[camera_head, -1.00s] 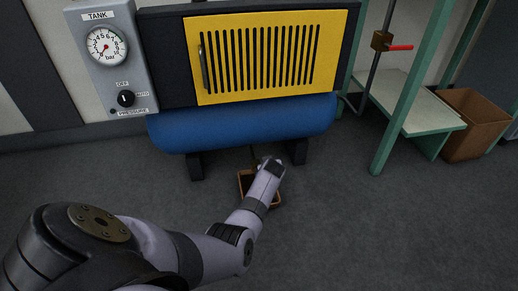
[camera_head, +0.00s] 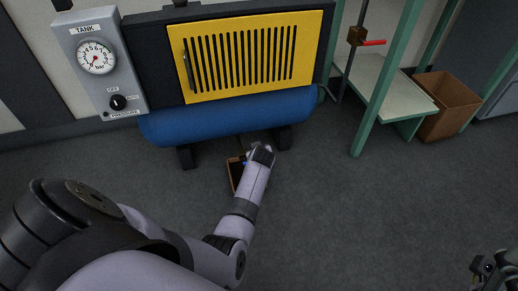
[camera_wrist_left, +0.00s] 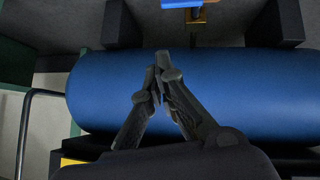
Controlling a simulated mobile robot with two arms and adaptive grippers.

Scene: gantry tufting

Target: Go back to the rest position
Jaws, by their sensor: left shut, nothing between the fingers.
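My left arm reaches in from the left in the head view, and its end hangs low in front of the blue tank (camera_head: 225,120). In the left wrist view my left gripper (camera_wrist_left: 160,68) is shut and empty, its fingertips together in front of the tank (camera_wrist_left: 260,95). A small blue and brass-coloured fitting (camera_wrist_left: 195,15) shows at the top of that view, apart from the fingers. Part of what looks like my right gripper (camera_head: 490,270) shows at the lower right of the head view; its fingers cannot be made out.
A brown tray (camera_head: 234,175) lies on the floor, partly hidden by my left arm. A gauge panel (camera_head: 97,90) and yellow grille (camera_head: 250,55) stand above the tank. At right are a green frame (camera_head: 380,80), a red lever (camera_head: 374,43) and a brown bin (camera_head: 446,103). The middle floor is clear.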

